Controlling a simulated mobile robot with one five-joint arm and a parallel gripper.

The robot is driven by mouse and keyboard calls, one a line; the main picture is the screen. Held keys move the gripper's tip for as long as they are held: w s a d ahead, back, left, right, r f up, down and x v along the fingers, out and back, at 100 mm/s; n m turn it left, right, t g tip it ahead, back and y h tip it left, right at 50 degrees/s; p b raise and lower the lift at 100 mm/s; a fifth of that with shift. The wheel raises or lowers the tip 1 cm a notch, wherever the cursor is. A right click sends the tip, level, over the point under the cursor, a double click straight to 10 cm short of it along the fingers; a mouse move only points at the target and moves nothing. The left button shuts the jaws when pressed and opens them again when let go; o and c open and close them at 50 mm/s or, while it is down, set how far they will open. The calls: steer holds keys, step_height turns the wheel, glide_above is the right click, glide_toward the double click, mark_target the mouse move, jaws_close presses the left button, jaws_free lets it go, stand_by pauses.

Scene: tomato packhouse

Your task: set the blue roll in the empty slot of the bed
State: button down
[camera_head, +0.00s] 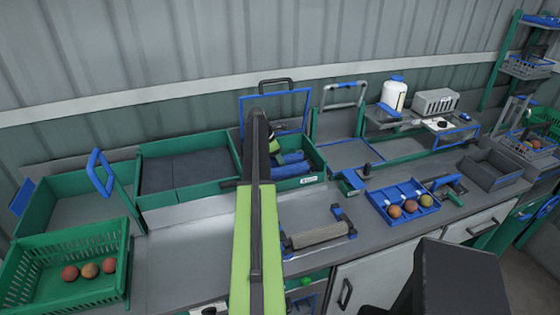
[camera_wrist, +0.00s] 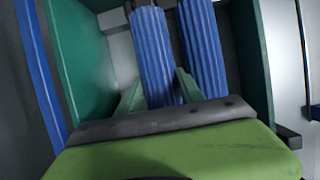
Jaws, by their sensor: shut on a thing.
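Two ribbed blue rolls lie side by side in a green bin (camera_head: 316,160). In the wrist view, the left blue roll (camera_wrist: 150,45) is between the two green fingers of my gripper (camera_wrist: 160,92), which is shut on it. The other blue roll (camera_wrist: 202,45) lies just to its right, apart from the fingers. In the head view, my arm hides part of the bin and most of my gripper (camera_head: 275,148). A grey roller (camera_head: 319,235) sits on the counter between blue-ended brackets, perhaps part of the bed.
A blue tray (camera_head: 385,208) with several tomatoes stands right of the roller. A green crate (camera_head: 112,240) with 3 tomatoes is at the left. An upright blue frame (camera_head: 303,96) stands behind the bin. Counter (camera_head: 180,262) left of my arm is clear.

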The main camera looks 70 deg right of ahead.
steer(key=shift+f, duration=0.2)
steer(key=c, duration=0.7)
jaws_free()
steer(key=c, duration=0.3)
steer(key=shift+r, duration=0.15)
step_height(320, 180, up, 7)
steer(key=p, duration=0.7)
